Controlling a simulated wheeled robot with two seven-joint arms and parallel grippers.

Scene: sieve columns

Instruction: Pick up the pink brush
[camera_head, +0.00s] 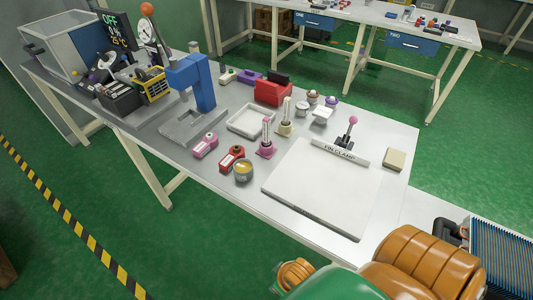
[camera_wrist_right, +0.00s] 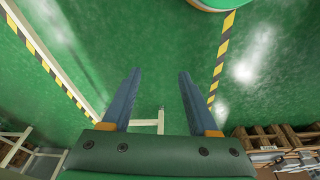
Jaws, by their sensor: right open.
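An upright pink piece (camera_head: 266,138) with a wide pink base, a pale ribbed stem and a pink top stands on the grey bench, left of the white board. It looks most like the pink brush, but it is too small to be sure. A similar beige piece (camera_head: 286,118) stands just behind it. A pink block (camera_head: 205,146) with a pale label lies further left. My right gripper (camera_wrist_right: 159,92) is open and empty in the right wrist view, with green floor between its fingers and no brush there. My left gripper is not in view.
A white board (camera_head: 320,190) lies at the bench's front right, with a clamp (camera_head: 346,138) behind it. A red labelled block (camera_head: 231,158) and a yellow-topped jar (camera_head: 243,171) sit near the front edge. A white tray (camera_head: 249,122) and a blue press (camera_head: 196,85) stand further back.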

